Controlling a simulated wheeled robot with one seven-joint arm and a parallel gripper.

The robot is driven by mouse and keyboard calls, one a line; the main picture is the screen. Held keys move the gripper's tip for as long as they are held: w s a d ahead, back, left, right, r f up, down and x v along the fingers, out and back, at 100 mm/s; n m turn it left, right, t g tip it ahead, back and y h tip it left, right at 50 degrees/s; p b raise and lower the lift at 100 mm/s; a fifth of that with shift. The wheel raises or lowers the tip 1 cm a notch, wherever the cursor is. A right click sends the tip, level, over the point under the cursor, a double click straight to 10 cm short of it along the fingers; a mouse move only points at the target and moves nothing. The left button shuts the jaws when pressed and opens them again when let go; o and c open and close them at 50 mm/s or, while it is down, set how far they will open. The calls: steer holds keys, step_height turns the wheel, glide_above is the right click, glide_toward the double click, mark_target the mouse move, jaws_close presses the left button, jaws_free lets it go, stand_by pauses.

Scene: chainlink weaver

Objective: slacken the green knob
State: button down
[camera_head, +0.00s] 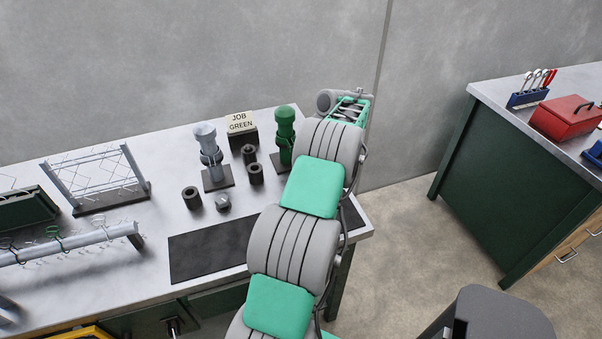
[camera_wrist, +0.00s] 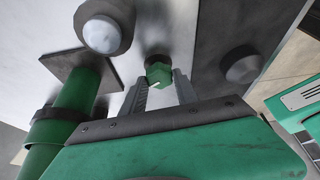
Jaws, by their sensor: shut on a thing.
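The green knob (camera_wrist: 158,71) shows in the wrist view as a small faceted green piece with a pale mark, on a dark round base. My gripper (camera_wrist: 161,78) is shut on it, with one grey finger on each side. A green post (camera_head: 285,135) stands on a dark plate at the table's back, left of my arm. It also shows at the left of the wrist view (camera_wrist: 72,108).
A grey post (camera_head: 209,150), a sign reading JOB GREEN (camera_head: 240,123) and several dark cylinders (camera_head: 192,197) stand left of my arm. A grey knob (camera_head: 223,202) is beside them. A wire rack (camera_head: 95,175) stands farther left.

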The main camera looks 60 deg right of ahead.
steer(key=c, duration=1)
jaws_free()
steer(key=shift+o, duration=0.2)
steer(key=p+v, duration=0.7)
steer(key=shift+s+r+p, duration=0.15)
steer(key=shift+r+p, duration=0.2)
steer(key=shift+p, duration=0.05)
steer(key=shift+d, duration=0.1)
